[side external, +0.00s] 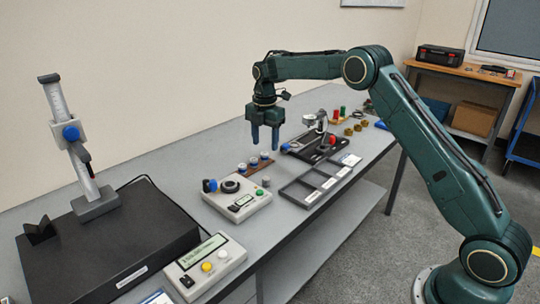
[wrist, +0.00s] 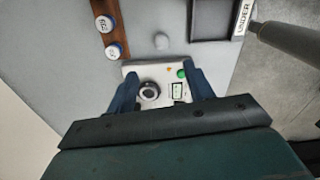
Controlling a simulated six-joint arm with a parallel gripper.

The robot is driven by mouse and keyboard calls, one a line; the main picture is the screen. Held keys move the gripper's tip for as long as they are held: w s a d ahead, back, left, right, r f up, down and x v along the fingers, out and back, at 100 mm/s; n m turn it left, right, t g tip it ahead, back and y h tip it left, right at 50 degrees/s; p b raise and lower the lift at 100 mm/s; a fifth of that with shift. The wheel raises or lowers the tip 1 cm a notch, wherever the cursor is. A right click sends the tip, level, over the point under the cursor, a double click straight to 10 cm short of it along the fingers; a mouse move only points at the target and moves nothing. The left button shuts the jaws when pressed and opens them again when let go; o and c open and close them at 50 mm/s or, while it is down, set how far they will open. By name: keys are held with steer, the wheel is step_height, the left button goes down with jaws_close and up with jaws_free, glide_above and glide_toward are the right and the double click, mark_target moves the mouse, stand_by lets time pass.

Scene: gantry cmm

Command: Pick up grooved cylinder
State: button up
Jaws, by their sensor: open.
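A small grey cylinder (wrist: 161,41) stands on the grey bench in the wrist view, just beyond the fingertips. It appears as a tiny piece (side external: 266,181) between the rack and the tray in the side view. Its grooves are too small to make out. My gripper (side external: 265,147) points down above the bench, fingers apart and empty. In the wrist view the two blue fingers (wrist: 164,76) frame a white control box, with the cylinder above the gap between them.
The control box (side external: 238,203) with a knob and buttons stands near the cylinder. A brown rack (wrist: 108,37) with labelled, blue-rimmed pieces is on one side. A dark compartment tray (side external: 308,188) lies on the other. A tall gauge stand (side external: 95,205) is at left.

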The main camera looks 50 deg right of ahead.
glide_above(266, 178)
steer(key=shift+w+d+f, duration=0.1)
steer(key=shift+f, duration=2.05)
steer(key=shift+w+d+f, duration=0.1)
steer(key=shift+f, duration=2.05)
steer(key=shift+f, duration=0.1)
steer(key=shift+s+f, duration=0.2)
steer(key=shift+f, duration=2.3)
steer(key=c, duration=1.1)
